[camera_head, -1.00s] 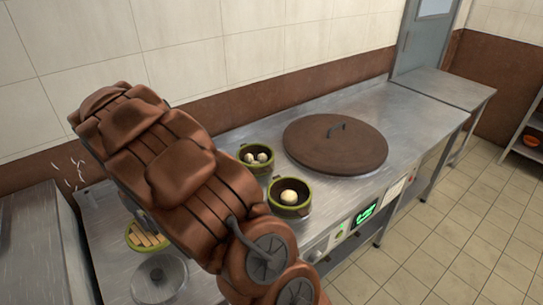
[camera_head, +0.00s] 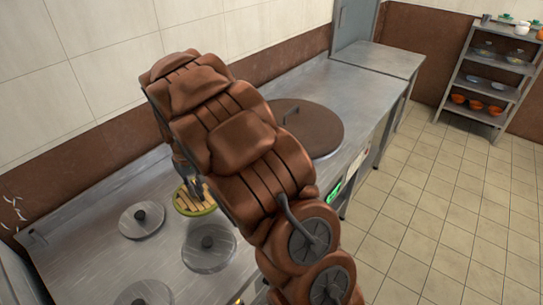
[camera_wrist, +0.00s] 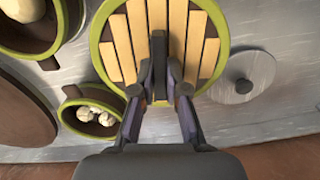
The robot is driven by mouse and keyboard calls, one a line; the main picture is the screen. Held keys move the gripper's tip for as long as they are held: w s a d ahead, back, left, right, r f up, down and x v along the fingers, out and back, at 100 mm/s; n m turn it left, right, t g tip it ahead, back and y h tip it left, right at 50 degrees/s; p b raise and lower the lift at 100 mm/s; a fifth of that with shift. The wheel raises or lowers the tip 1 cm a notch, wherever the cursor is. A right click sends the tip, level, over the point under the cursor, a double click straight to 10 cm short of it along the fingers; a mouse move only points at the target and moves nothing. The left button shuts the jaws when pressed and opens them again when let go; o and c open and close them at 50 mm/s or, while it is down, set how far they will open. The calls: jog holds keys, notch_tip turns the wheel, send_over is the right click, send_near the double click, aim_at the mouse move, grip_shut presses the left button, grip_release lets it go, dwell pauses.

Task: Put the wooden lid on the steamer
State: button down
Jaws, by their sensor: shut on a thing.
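The wooden lid (camera_head: 196,200) is round, with pale slats and a green rim. In the wrist view the lid (camera_wrist: 205,45) fills the top middle, and my gripper (camera_wrist: 166,72) is shut on it near its centre. In the head view my arm hides most of the gripper. Two open green-rimmed steamers show left of the lid in the wrist view. One steamer (camera_wrist: 48,45), cut by the top left corner, holds a large white bun. The other steamer (camera_wrist: 72,118) holds several small buns. My arm hides both in the head view.
A large brown pot lid (camera_head: 318,124) with a handle lies on the steel counter (camera_head: 85,215). Steel lids with dark knobs sit nearby, including one (camera_head: 140,219) left of the wooden lid and another (camera_head: 210,248) in front. A bowl rack (camera_head: 490,75) stands far right.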

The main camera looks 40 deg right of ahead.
jog(key=s+d+r+n+p, duration=0.1)
jog(key=s+d+r, duration=0.2)
jog(key=d, duration=0.6)
jog(key=s+d+r+p, duration=0.2)
jog(key=s+d, duration=0.1)
jog(key=d, duration=0.6)
jog(key=shift+s+f+b, duration=0.15)
jog(key=shift+f+b, duration=0.35)
jog(key=shift+f, duration=2.35)
jog(key=shift+s+b, duration=0.1)
jog(key=shift+b, duration=0.4)
jog(key=shift+f, duration=0.6)
jog(key=c, duration=1.5)
grip_release()
jog(key=shift+o, duration=0.2)
jog(key=shift+r, duration=0.1)
